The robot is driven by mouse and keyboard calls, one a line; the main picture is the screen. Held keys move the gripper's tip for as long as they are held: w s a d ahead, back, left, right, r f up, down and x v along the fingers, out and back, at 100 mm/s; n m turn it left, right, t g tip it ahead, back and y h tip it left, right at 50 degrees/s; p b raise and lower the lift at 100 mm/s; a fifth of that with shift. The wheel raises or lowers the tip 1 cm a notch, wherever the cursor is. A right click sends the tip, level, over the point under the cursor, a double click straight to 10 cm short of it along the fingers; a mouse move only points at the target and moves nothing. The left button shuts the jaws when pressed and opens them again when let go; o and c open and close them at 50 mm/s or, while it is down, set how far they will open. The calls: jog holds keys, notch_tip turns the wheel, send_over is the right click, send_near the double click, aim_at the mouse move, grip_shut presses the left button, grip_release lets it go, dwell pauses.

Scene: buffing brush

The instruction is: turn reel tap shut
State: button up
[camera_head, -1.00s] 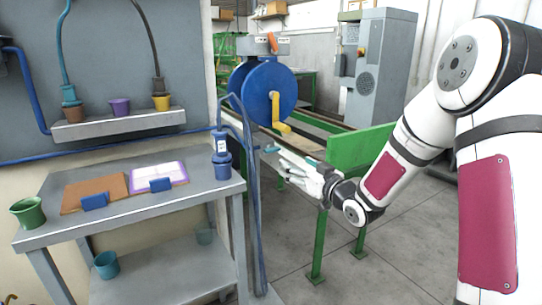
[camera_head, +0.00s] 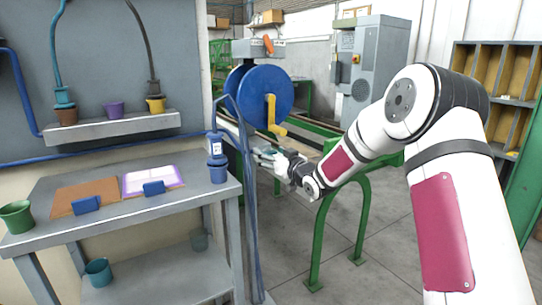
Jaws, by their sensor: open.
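The blue hose reel (camera_head: 262,92) stands behind the end of the grey wall, with a yellow crank (camera_head: 271,113) on its face. An orange handle (camera_head: 268,44) sits on a grey housing (camera_head: 251,48) above the reel; it looks like the reel tap, but I cannot be sure at this size. My gripper (camera_head: 257,154) is below the reel and crank in the picture, just right of the upright blue hoses. Its jaws are open, and I see nothing between them. The fingertips are small and partly merge with the background.
A grey bench (camera_head: 125,215) with a blue bottle-like thing (camera_head: 217,160) at its right end stands at left. Blue hoses (camera_head: 248,200) run down beside it. Green railing legs (camera_head: 340,235) stand under my forearm.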

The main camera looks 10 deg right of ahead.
jog(key=c, duration=1.2)
jog(key=shift+o, duration=0.2)
jog(key=shift+m, duration=0.4)
jog(key=m+p, duration=0.2)
jog(key=m, duration=0.2)
jog(key=shift+d, duration=0.15)
jog(key=m+p, duration=0.2)
jog(key=m, duration=0.2)
jog(key=shift+f+m+p, duration=0.15)
jog(key=shift+m+p, duration=0.4)
jog(key=shift+m, duration=1.7)
jog(key=shift+f+m+p, duration=0.1)
jog(key=shift+m+p, duration=0.45)
jog(key=shift+m, duration=1.7)
